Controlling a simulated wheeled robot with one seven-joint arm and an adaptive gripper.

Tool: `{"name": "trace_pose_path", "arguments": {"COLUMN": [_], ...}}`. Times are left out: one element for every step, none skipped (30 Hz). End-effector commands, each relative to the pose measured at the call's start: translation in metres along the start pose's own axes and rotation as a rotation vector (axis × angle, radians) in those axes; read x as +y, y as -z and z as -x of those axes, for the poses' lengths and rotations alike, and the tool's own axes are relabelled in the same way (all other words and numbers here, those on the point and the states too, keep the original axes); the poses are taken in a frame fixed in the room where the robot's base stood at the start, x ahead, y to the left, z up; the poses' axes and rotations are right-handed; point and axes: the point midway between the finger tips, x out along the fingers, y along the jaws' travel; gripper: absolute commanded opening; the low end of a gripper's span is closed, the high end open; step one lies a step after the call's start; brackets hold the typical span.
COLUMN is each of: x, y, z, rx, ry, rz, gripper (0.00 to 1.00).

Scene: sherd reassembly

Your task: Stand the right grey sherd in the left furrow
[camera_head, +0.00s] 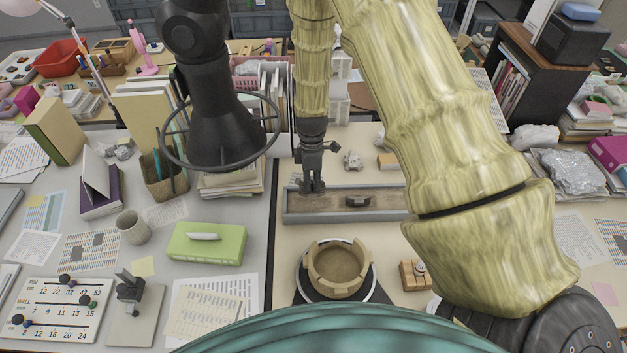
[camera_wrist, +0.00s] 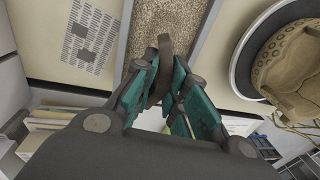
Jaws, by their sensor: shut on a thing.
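The long grey sand tray (camera_head: 385,213) lies across the middle of the bench, and its sand bed (camera_wrist: 168,15) also shows in the wrist view. My gripper (camera_head: 312,190) is low over the tray's left part. In the wrist view my gripper (camera_wrist: 165,92) is shut on a dark grey-brown, curved sherd (camera_wrist: 165,48), held edge-on between the teal fingers. The fingers hide its lower part, and I cannot tell whether it touches the sand. A small dark grey shape (camera_head: 358,201) shows in the sand to the right of my gripper. The left furrow is not clearly visible.
A tan, part-built bowl (camera_head: 338,288) stands on a round dark stand in front of the tray and shows in the wrist view (camera_wrist: 295,70). A small wooden block (camera_head: 411,276) is right of it. A green box (camera_head: 207,243) and a mug (camera_head: 132,227) stand left.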

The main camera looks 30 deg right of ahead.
Motion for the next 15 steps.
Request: {"name": "trace_pose_path", "arguments": {"x": [0.001,0.001,0.001,0.001,0.002,0.002,0.002,0.002,0.003,0.003,0.003,0.004,0.004,0.004,0.004], "y": [0.0,0.0,0.0,0.0,0.0,0.0,0.0,0.0,0.0,0.0,0.0,0.0,0.0,0.0,0.0], "z": [-0.005,-0.007,-0.009,-0.011,-0.013,-0.015,-0.017,-0.019,-0.021,-0.023,-0.024,-0.026,-0.028,-0.03,-0.033], "rx": [-0.001,-0.001,-0.001,-0.001,-0.001,0.0,0.0,-0.001,-0.001,-0.001,0.0,0.0,0.0,0.0,0.0], "ry": [0.0,0.0,0.0,0.0,0.0,0.0,0.0,0.0,-0.001,-0.001,-0.001,0.0,0.0,0.0,0.0], "rz": [0.0,0.001,0.001,0.001,0.001,0.001,0.001,0.001,0.001,0.001,0.001,0.001,0.001,0.001,0.001], "gripper": [0.01,0.01,0.01,0.01,0.01,0.01,0.01,0.01,0.01,0.01,0.01,0.01,0.01,0.01,0.01]}}
